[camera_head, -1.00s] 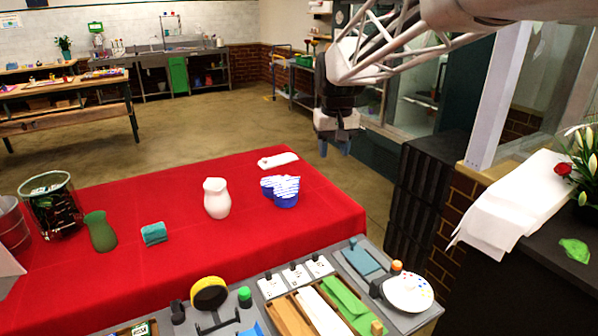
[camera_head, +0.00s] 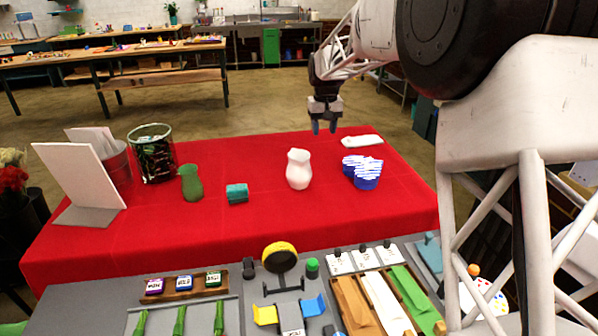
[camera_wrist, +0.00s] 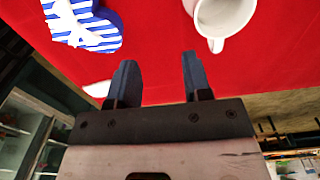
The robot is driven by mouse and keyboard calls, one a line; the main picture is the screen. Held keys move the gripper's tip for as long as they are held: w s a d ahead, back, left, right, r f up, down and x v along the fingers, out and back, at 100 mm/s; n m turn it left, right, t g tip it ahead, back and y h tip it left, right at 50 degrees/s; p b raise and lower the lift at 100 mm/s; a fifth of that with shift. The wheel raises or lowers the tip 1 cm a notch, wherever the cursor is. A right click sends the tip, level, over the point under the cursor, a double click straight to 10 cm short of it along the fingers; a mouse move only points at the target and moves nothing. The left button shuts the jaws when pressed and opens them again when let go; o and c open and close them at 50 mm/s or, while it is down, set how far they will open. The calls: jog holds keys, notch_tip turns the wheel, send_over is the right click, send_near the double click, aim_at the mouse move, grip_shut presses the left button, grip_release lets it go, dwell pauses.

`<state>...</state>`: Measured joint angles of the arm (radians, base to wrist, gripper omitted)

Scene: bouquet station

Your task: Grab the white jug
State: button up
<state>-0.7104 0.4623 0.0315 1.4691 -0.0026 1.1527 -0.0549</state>
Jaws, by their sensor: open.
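The white jug (camera_head: 299,169) stands upright on the red tablecloth, near the middle of the table in the head view. In the wrist view the white jug (camera_wrist: 222,18) shows at the top right, with its round mouth and a handle toward my gripper. My gripper (camera_head: 324,127) is above the far part of the table, behind and slightly right of the jug. In the wrist view my gripper (camera_wrist: 158,75) has its two dark blue fingers apart, with only red cloth between them. The jug is apart from the fingers.
A blue-and-white striped heart-shaped box (camera_head: 363,171) stands right of the jug. A teal block (camera_head: 237,193) and a green vase (camera_head: 191,183) are left of it. A white folded item (camera_head: 362,141) lies behind. A grey tool console (camera_head: 230,285) spans the front.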

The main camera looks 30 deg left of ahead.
jog(key=n, duration=0.1)
send_near(293, 155)
jog(key=w+a+f, duration=0.2)
jog(key=w+f, duration=0.1)
jog(key=w+a+f, duration=0.1)
jog(key=f, duration=0.1)
jog(key=shift+w+a+f, duration=0.15)
jog(key=shift+w+a, duration=0.05)
jog(key=shift+f, duration=1.3)
jog(key=shift+w+f, duration=0.1)
jog(key=shift+f, duration=2.5)
grip_shut()
